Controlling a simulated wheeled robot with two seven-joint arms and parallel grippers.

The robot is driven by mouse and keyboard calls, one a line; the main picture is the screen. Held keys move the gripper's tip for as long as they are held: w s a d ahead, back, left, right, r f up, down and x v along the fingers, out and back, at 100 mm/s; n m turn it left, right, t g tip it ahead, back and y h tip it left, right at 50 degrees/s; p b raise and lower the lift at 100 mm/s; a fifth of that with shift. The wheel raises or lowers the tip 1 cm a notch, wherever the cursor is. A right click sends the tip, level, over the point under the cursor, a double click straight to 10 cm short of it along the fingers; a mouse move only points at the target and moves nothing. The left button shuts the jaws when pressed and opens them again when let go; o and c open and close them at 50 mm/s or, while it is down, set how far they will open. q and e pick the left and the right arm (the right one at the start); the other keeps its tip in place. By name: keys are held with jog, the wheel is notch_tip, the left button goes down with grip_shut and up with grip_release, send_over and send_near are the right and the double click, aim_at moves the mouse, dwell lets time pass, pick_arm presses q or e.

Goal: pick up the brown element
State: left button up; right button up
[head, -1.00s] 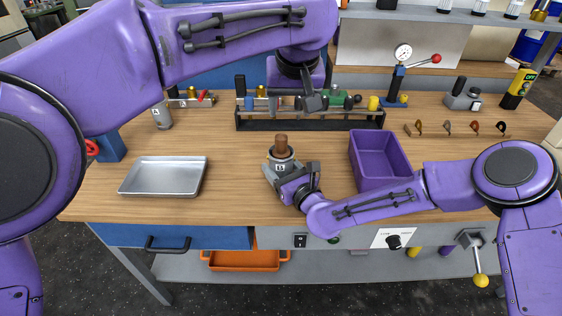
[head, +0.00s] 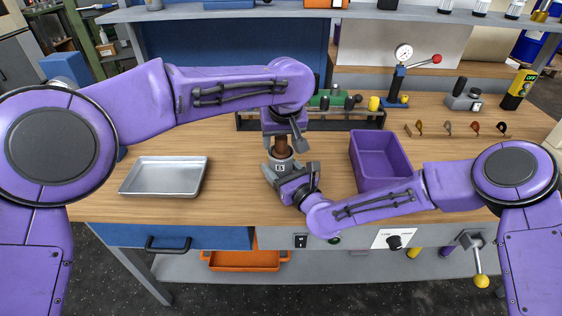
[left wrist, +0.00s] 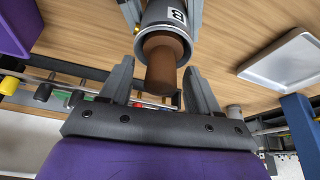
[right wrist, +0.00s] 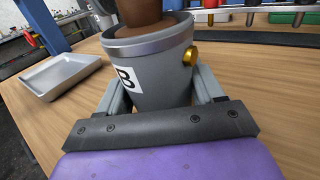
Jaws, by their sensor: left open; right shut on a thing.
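The brown element (head: 282,144) is a brown cylinder standing up out of a grey cup marked B (head: 281,164) on the table. In the left wrist view the brown element (left wrist: 161,62) lies between the open fingers of my left gripper (left wrist: 160,88), with room on both sides. In the head view my left gripper (head: 284,143) is above the cup, pointing down. My right gripper (head: 286,178) is shut on the cup from the front; the right wrist view shows its fingers on both sides of the cup (right wrist: 160,78). The lower part of the brown element is hidden in the cup.
A silver tray (head: 165,176) lies to the left and a purple bin (head: 381,160) stands to the right. A black rack (head: 350,121) with several parts is behind the cup. A gauge stand (head: 399,82) is at the back right. Bare table lies between tray and cup.

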pick_arm(q)
grip_shut()
jog(key=shift+r, duration=0.15)
notch_tip(320, 180, up, 18)
dwell(0.3)
pick_arm(e)
jog(key=o, duration=1.5)
